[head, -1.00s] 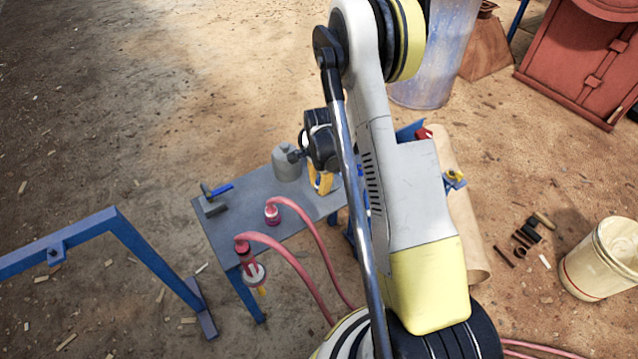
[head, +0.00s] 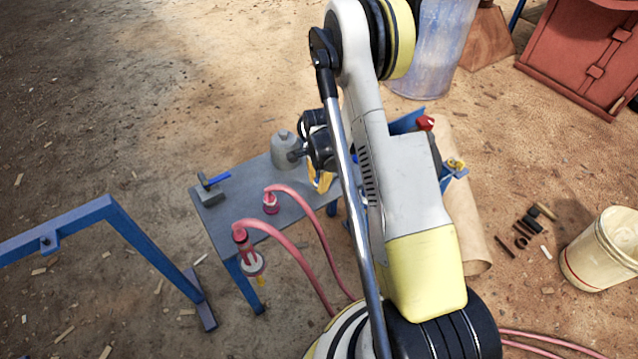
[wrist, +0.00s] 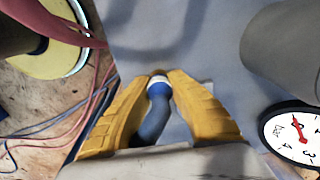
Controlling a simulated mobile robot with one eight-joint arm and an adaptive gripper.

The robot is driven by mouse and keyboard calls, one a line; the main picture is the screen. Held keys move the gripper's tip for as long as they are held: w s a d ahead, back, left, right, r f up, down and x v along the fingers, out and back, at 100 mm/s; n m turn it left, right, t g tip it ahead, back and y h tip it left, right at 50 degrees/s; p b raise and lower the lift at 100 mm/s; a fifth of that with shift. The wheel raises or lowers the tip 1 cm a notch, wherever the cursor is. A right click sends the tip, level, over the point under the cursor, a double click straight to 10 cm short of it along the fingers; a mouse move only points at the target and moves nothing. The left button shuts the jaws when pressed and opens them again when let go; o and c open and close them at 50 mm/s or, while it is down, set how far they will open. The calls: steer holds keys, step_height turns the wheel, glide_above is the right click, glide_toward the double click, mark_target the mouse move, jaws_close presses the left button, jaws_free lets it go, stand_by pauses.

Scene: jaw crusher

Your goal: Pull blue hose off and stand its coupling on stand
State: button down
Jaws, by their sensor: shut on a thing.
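In the wrist view the two yellow fingers of my gripper (wrist: 158,82) are shut on a blue coupling (wrist: 158,92) with a pale ring at its tip. The blue hose (wrist: 151,125) runs from it back between the fingers. The coupling shows over a flat grey surface; I cannot tell whether it touches anything. In the head view my gripper (head: 320,180) is a small yellow patch over the right part of the grey table (head: 225,222), largely hidden by my arm. The blue coupling is not clear there. I cannot pick out the stand with certainty.
A grey canister (head: 285,152) stands beside my gripper. Pink hoses (head: 285,243) lead to two red couplings near the table's front edge. A dial gauge (wrist: 294,136) is close on the right in the wrist view.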

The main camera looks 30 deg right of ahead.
steer(key=shift+f, duration=0.1)
stand_by(0.3)
steer(key=c, duration=1.3)
jaws_free()
steer(key=shift+c, duration=0.2)
step_height(320, 180, up, 12)
